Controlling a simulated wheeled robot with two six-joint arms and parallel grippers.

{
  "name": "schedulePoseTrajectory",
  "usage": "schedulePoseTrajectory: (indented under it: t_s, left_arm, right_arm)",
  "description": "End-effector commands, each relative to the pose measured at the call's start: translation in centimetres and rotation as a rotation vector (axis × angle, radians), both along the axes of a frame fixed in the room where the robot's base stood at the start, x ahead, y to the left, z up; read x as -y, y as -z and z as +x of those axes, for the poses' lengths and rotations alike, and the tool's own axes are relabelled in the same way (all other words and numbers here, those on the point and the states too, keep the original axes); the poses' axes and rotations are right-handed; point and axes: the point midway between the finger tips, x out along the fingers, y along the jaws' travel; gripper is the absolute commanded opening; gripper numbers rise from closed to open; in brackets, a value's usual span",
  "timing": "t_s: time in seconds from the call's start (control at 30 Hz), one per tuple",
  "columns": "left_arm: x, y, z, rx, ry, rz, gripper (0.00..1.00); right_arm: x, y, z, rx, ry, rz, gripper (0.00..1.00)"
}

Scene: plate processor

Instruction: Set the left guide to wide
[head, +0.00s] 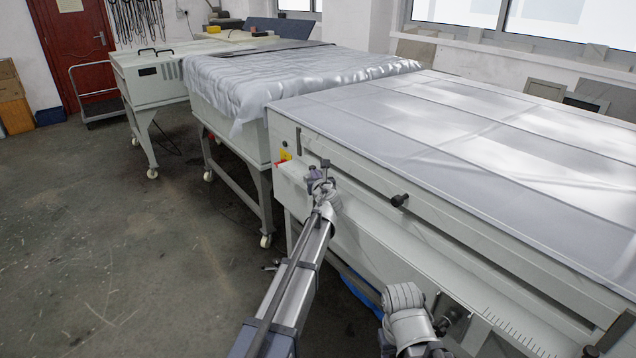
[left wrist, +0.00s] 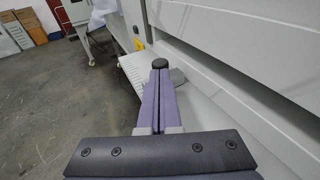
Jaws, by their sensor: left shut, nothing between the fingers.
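The plate processor (head: 440,140) is the long pale machine on the right. A dark knob (head: 325,163) stands at its left end, just beyond my left gripper (head: 319,184). A second black knob (head: 399,200) sits further right along the front. I cannot tell which knob belongs to the left guide. My right arm shows at the bottom, but its fingers do not.
A ruled scale (head: 515,331) runs along the machine's lower front. A cloth-covered table (head: 270,80) and a pale bench (head: 150,75) on wheels stand behind to the left. The floor (head: 130,240) on the left is clear.

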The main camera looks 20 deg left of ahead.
Motion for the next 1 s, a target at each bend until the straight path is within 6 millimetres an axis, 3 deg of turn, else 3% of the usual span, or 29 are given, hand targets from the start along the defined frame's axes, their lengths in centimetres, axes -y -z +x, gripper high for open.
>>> schedulePoseTrajectory:
  t_s: [0.2, 0.63, 0.77, 1.0]
  left_arm:
    - [-0.6, 0.3, 1.3, 0.000, 0.000, 0.000, 0.00]
    - [-1.0, 0.3, 1.7, -0.001, -0.001, 0.000, 0.00]
    - [-3.1, 0.3, 3.5, 0.000, -0.003, -0.002, 0.00]
    - [-8.6, 0.3, 7.9, -0.001, -0.004, -0.001, 0.00]
  right_arm:
    - [0.0, 0.3, 0.0, 0.000, 0.000, 0.000, 0.50]
    - [0.0, 0.3, 0.0, 0.000, 0.000, 0.000, 0.50]
    - [0.0, 0.3, 0.0, 0.000, 0.000, 0.000, 0.50]
    - [0.0, 0.3, 0.0, 0.000, 0.000, 0.000, 0.50]
